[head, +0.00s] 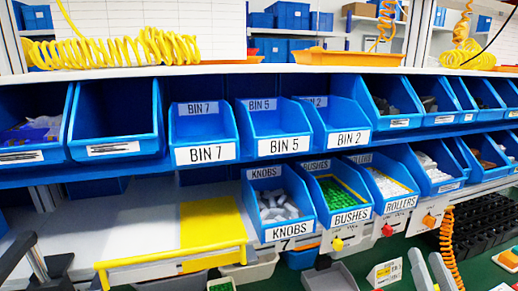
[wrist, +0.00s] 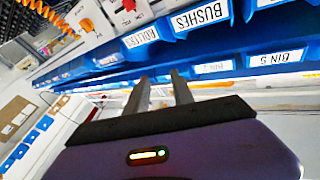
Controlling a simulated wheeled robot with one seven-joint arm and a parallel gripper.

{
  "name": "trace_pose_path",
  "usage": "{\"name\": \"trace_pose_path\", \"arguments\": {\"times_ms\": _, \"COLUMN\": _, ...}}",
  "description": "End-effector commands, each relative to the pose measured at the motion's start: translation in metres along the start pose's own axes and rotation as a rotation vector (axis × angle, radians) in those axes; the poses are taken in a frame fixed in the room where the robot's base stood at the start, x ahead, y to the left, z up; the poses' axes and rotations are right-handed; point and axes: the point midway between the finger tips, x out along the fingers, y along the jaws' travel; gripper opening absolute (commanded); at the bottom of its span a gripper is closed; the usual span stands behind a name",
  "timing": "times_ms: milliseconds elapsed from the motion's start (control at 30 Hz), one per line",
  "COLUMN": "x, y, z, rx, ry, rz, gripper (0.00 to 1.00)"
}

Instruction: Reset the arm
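My gripper shows in the wrist view (wrist: 160,82) as two grey fingers that stand apart with nothing between them. In the head view, two grey finger-like parts (head: 430,270) rise at the lower right, below the bins. White switch boxes with coloured knobs hang under the lower bin row: one with a yellow knob (head: 338,244), one with a red knob (head: 387,231) and one with an orange knob (head: 429,221). The knob settings are too small to read.
Blue bins fill two shelf rows, including BIN 7 (head: 206,154), KNOBS (head: 262,172) and BUSHES (head: 350,217). A yellow panel (head: 211,222) lies at the lower left. An orange coiled hose (head: 447,243) hangs near the switches. A black rack (head: 487,222) stands at the right.

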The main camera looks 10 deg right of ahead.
Motion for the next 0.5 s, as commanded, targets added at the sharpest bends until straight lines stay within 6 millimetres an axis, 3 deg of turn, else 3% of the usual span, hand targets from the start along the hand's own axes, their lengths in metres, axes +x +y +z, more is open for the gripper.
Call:
{"name": "trace_pose_path", "arguments": {"times_ms": 33, "x": -0.020, "y": -0.006, "z": 0.013, "rx": -0.002, "ry": -0.018, "rz": -0.002, "gripper": 0.29}}
{"name": "trace_pose_path", "arguments": {"times_ms": 200, "x": -0.082, "y": -0.023, "z": 0.038, "rx": -0.037, "ry": -0.057, "rz": -0.022, "gripper": 0.29}}
{"name": "trace_pose_path", "arguments": {"times_ms": 500, "x": -0.195, "y": -0.047, "z": 0.066, "rx": -0.124, "ry": -0.193, "rz": -0.129, "gripper": 0.29}}
